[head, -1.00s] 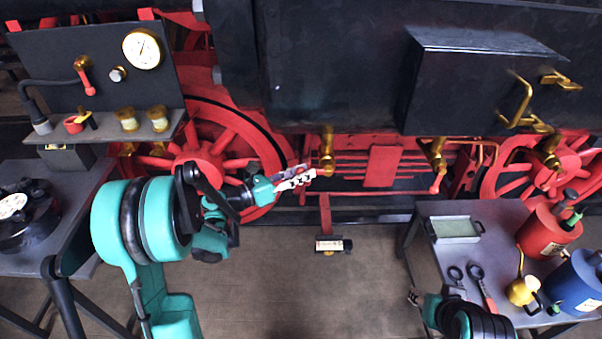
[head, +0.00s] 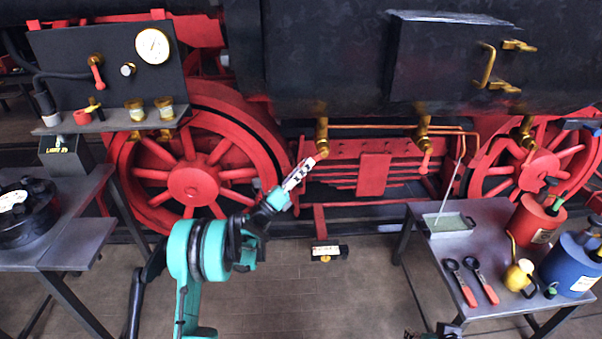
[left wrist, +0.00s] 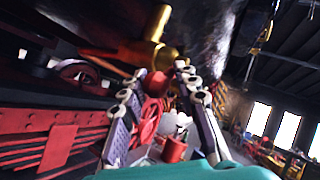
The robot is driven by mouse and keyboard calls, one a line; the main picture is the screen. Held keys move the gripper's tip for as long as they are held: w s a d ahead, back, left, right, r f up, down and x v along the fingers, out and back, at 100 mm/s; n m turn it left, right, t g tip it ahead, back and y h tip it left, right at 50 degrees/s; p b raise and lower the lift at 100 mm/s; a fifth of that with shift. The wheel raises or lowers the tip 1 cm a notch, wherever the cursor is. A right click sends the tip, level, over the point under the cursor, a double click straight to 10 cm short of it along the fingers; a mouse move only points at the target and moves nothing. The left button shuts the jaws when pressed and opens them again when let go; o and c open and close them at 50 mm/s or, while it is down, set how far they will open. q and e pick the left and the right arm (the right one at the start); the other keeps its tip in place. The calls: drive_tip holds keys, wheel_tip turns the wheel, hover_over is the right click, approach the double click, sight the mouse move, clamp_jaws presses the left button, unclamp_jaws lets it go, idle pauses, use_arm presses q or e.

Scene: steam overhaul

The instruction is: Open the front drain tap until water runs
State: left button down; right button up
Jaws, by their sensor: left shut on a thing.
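The brass drain tap (head: 322,132) under the black cylinder is at the centre of the head view. It also shows large above the fingers in the left wrist view (left wrist: 155,45). My left gripper (head: 311,161) is just below the tap, shut on its red lever (left wrist: 156,84), which the fingers hide in the head view. A thin pale line, like a stream of water (head: 450,187), runs from the copper pipe's end down to the shallow tray (head: 461,222). A bit of my right gripper (head: 411,333) shows at the bottom edge.
Another brass tap (head: 422,132) with a hanging red lever is to the right. The right table holds two red-handled tools (head: 478,280), a brass oil can (head: 518,275), a red can (head: 535,222) and a blue can (head: 570,268).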

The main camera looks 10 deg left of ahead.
use_arm(q)
drive_tip(key=shift+w+d+f+n+t, duration=0.15)
drive_tip(key=shift+f+n+t, duration=0.25)
drive_tip(key=shift+n+t, duration=0.45)
drive_tip(key=shift+w+y, duration=0.1)
drive_tip(key=shift+y, duration=0.3)
drive_tip(key=c, duration=1.4)
unclamp_jaws()
drive_tip(key=shift+c, duration=0.2)
drive_tip(key=shift+o, duration=0.9)
drive_tip(key=shift+w+f, duration=0.15)
drive_tip(key=v, duration=1.2)
